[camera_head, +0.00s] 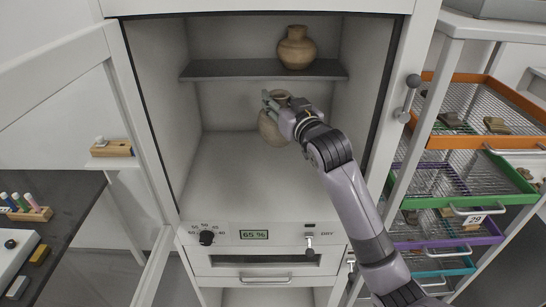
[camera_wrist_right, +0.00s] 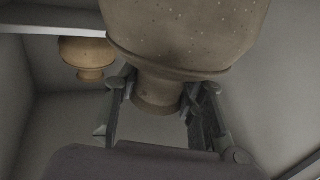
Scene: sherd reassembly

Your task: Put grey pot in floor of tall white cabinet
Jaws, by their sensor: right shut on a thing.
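The pot in my right gripper (camera_head: 283,108) is grey-brown and speckled; the pot (camera_head: 272,131) hangs inside the tall white cabinet (camera_head: 391,100), below its shelf. In the right wrist view the gripper fingers (camera_wrist_right: 155,98) are shut around the narrow neck of the pot (camera_wrist_right: 185,30), whose wide body fills the top. My gripper and wrist hide part of the pot in the head view. The pot looks upright and apart from the cabinet floor (camera_head: 235,185), which is bare. My left gripper is not in view.
A tan pot (camera_head: 296,50) stands on the dark shelf (camera_head: 220,69) above. The cabinet door (camera_head: 65,65) stands open at left. A rack with wire trays (camera_head: 455,140) holding sherds is at right. A control panel (camera_head: 254,235) is below the cabinet opening.

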